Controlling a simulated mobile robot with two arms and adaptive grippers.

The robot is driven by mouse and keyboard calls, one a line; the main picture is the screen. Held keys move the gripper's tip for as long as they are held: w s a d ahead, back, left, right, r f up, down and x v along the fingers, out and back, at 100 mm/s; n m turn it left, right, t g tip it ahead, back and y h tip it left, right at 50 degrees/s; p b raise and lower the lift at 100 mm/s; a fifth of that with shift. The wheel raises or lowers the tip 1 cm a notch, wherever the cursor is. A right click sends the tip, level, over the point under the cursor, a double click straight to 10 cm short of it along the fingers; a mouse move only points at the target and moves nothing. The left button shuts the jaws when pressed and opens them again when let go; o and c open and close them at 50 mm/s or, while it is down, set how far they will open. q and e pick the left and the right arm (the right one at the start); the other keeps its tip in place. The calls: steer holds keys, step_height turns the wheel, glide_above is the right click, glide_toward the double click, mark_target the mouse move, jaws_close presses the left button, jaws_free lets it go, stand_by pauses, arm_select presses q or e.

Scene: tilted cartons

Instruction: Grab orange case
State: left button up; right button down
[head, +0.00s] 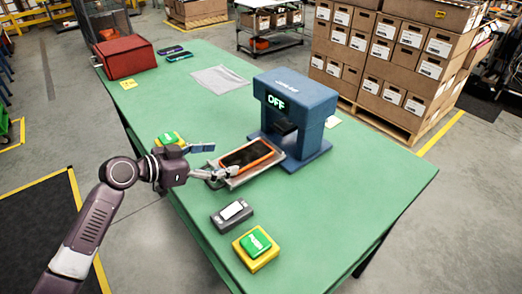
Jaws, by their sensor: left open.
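The orange case (262,149), with a dark face, lies flat on a metal tray (241,181) that sticks out from a blue machine (318,108) marked OFF. My left gripper (212,163) comes in from the left. It is open, with one finger over the near left corner of the tray and the other farther back. The fingers are beside the case's left end; whether they touch the tray or case cannot be told. My right gripper is not in view.
A green button on a yellow box (256,249) and a grey device (232,214) stand at the front of the green table (375,190). Another green button (168,138) is behind my left gripper. A red box (124,57) and phones (170,50) lie at the far end.

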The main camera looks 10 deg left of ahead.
mark_target(243, 157)
arm_select(q)
steer(key=shift+w+d+f, duration=0.15)
steer(key=shift+w+d, duration=0.45)
steer(key=shift+p+x, duration=0.7)
steer(key=shift+x, duration=0.4)
steer(key=x, duration=0.3)
steer(key=shift+s+f, duration=0.2)
steer(key=shift+f, duration=0.05)
steer(key=shift+w+d+f+p, duration=0.15)
steer(key=shift+w+p, duration=0.05)
steer(key=shift+p, duration=0.1)
steer(key=shift+f, duration=0.1)
steer(key=c, duration=1.2)
steer(key=shift+c, duration=1.2)
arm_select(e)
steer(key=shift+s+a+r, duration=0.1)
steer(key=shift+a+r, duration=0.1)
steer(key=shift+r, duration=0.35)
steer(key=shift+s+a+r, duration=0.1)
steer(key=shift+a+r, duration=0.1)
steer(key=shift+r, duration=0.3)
